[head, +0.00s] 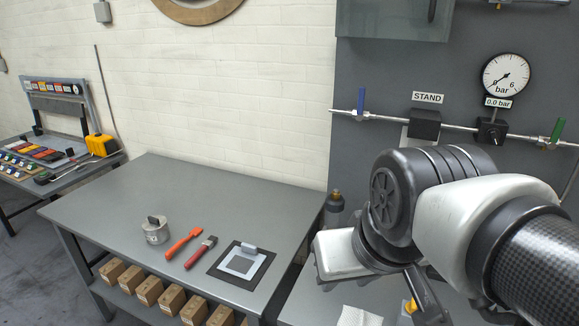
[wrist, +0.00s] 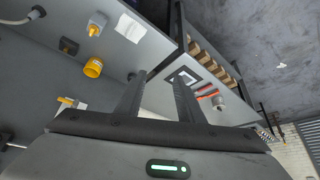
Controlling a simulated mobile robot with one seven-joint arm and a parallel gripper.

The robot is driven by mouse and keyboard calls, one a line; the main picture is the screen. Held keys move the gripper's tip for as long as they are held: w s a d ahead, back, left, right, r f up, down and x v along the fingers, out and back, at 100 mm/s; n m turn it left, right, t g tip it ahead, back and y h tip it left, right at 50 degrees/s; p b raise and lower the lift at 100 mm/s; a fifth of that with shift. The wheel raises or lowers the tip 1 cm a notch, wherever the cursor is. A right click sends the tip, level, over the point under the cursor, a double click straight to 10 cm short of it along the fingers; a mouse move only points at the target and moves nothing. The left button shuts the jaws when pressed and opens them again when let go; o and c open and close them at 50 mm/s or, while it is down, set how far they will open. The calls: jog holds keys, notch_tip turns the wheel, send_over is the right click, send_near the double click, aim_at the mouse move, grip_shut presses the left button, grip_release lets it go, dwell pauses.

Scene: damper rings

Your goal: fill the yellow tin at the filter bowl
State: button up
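The yellow tin (wrist: 93,67) shows in the wrist view as a small yellow cylinder on the grey surface left of the fingers. My gripper (wrist: 162,76) has its two dark fingers spread apart, with nothing between them, and is clear of the tin. In the head view my arm covers much of the right bench, and I cannot make out the tin there. I cannot clearly identify the filter bowl. A dark bottle-shaped thing with a brass top (head: 334,203) stands beside my arm in the head view.
The left table (head: 110,200) holds a grey can (head: 156,230), an orange-handled tool (head: 183,242), a red-handled brush (head: 201,252) and a dark framed pad (head: 262,270). A white cloth (head: 358,317) lies on the right bench. A pipe with blue (head: 361,102) and green (head: 557,130) handles crosses the panel.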

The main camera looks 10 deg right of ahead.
jog(key=shift+c, duration=0.4)
jog(key=w+d+f+t, duration=0.1)
jog(key=w+d+f, duration=0.15)
jog(key=w, duration=0.55)
jog(key=w+d+f+t, duration=0.1)
jog(key=w+d+f, duration=0.15)
jog(key=w, duration=0.45)
jog(key=w+d+f, duration=0.1)
jog(key=w+f, duration=0.3)
jog(key=w, duration=0.4)
jog(key=w+d+f+n+h, duration=0.1)
jog(key=w+d+f+h, duration=0.25)
jog(key=d, duration=0.45)
jog(key=w+d+f+n+h, duration=0.25)
jog(key=d+f+h, duration=0.2)
jog(key=d, duration=0.45)
jog(key=d+r+n+t+h, duration=0.2)
jog(key=d+r+n+h, duration=0.1)
jog(key=d+r+h, duration=0.2)
jog(key=shift+w+d+h, duration=0.4)
jog(key=shift+d+h, duration=0.6)
jog(key=shift+d, duration=0.1)
